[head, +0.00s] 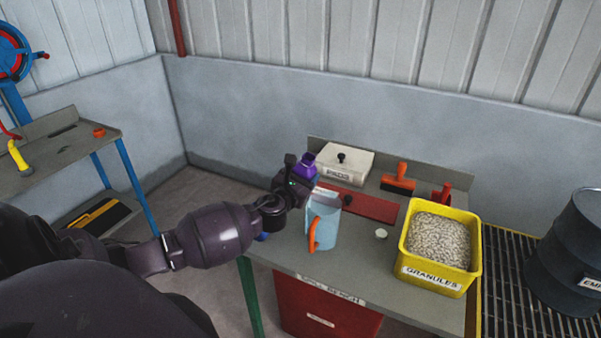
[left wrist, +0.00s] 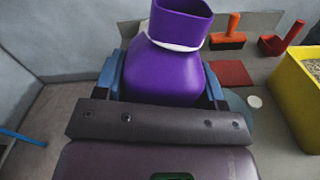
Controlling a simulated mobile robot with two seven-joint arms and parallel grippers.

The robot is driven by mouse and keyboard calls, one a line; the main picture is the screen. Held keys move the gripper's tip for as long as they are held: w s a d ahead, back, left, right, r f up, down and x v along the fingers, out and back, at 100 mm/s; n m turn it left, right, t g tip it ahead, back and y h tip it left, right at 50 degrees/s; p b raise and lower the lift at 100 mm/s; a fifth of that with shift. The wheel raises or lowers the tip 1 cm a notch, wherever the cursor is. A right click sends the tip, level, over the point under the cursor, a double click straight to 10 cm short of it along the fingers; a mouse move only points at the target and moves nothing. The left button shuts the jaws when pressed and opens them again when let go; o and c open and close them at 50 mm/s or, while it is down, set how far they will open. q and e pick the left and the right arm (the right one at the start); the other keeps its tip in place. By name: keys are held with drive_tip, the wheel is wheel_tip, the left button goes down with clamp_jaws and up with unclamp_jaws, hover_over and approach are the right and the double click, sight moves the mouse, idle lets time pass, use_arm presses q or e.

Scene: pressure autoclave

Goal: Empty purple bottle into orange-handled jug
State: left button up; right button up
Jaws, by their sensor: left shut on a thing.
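The purple bottle (head: 308,162) is held in my left gripper (head: 299,184) above the bench, behind and left of the jug in the head view. In the left wrist view the purple bottle (left wrist: 165,72) sits between the blue fingers, with its wide mouth up and a white ring at its neck. The bottle looks roughly upright. The light blue jug (head: 325,228) stands on the bench near the front edge, its orange handle (head: 312,234) toward me. The bottle and jug look apart. The jug's inside is mostly hidden. My right gripper is not in view.
A yellow granules bin (head: 437,280) stands at the right. A white box (head: 345,165), a red mat (head: 372,205), an orange brush (head: 398,183) and a red scoop (head: 442,192) lie behind. A small white disc (head: 381,234) is right of the jug. A dark drum (head: 570,255) stands far right.

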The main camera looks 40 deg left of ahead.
use_arm(q)
drive_tip(key=shift+d+r+m+p, duration=0.2)
drive_tip(key=shift+m+p, duration=0.25)
drive_tip(key=shift+m, duration=0.05)
drive_tip(key=shift+m+p, duration=0.5)
drive_tip(key=shift+a+m+p, duration=0.3)
drive_tip(key=shift+m+p, duration=0.4)
drive_tip(key=shift+m, duration=0.2)
drive_tip(key=shift+s+a+f+m+p, duration=0.1)
drive_tip(key=shift+a+m+p, duration=0.25)
drive_tip(key=shift+m+p, duration=0.6)
drive_tip(key=m, duration=0.3)
drive_tip(key=shift+a+f, duration=0.25)
drive_tip(key=shift+f, duration=0.15)
drive_tip(key=shift+f+m, duration=0.15)
drive_tip(key=shift+m, duration=0.4)
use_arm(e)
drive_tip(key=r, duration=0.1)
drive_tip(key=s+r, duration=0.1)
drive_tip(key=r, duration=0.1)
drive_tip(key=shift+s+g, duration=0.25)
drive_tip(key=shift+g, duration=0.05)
use_arm(q)
drive_tip(key=shift+f+m, duration=0.15)
drive_tip(key=shift+m, duration=0.25)
drive_tip(key=shift+f+m, duration=0.3)
drive_tip(key=shift+m, duration=0.5)
drive_tip(key=shift+f+m, duration=0.3)
drive_tip(key=shift+m, duration=0.5)
